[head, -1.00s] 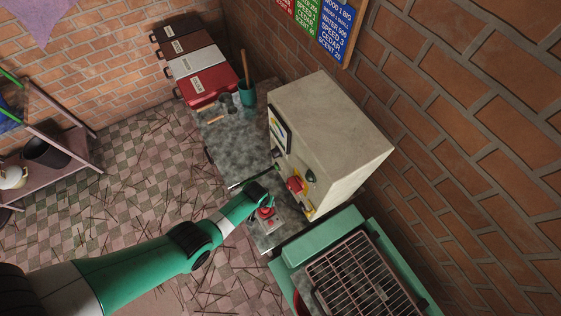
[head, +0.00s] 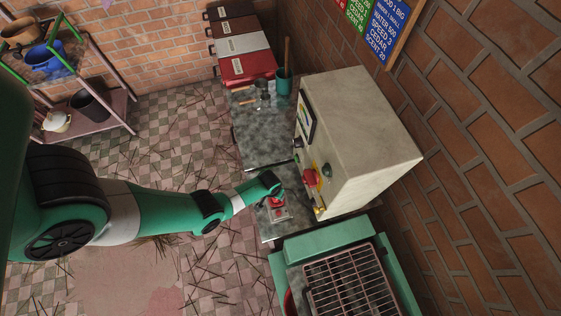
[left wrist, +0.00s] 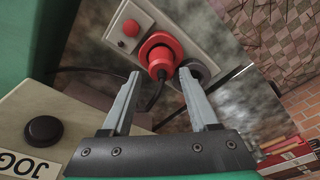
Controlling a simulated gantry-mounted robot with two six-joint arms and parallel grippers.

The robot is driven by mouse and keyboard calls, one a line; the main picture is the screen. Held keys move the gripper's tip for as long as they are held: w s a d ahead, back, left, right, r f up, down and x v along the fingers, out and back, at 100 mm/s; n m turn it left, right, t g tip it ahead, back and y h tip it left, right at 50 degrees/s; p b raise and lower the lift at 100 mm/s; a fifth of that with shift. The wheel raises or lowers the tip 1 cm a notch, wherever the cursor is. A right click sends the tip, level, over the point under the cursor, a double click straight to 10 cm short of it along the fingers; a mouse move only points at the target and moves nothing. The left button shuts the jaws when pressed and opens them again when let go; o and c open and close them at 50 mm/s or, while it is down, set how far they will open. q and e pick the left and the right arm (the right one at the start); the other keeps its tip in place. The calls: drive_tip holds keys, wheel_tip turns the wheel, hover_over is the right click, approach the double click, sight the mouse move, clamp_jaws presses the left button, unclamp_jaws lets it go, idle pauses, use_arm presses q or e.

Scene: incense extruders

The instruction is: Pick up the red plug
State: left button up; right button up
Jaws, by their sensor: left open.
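The red plug (left wrist: 160,57) sits on a pale socket plate (left wrist: 182,27) in the left wrist view, with a black cable running down from it. In the head view the red plug (head: 276,202) lies on the counter by the grey machine, just below my gripper. My left gripper (left wrist: 159,73) is open, its two fingers on either side of the plug's lower end in that view. Whether they touch the plug cannot be told. My left gripper also shows in the head view (head: 275,189), its fingers hard to make out. My right gripper is not in view.
A grey machine (head: 360,135) with a red button stands right of the plug. A green unit with a metal grate (head: 350,285) is in front. Behind on the counter are a teal cup (head: 284,83) and coloured cases (head: 243,45). A black button (left wrist: 43,130) is near the gripper.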

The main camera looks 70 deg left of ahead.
use_arm(q)
drive_tip(key=f+b, duration=0.1)
drive_tip(key=f, duration=0.1)
drive_tip(key=f+b, duration=0.2)
drive_tip(key=a+f+b, duration=0.1)
drive_tip(key=b, duration=0.1)
drive_tip(key=shift+w+f, duration=0.25)
drive_tip(key=shift+f, duration=0.15)
drive_tip(key=shift+d+r, duration=0.1)
clamp_jaws()
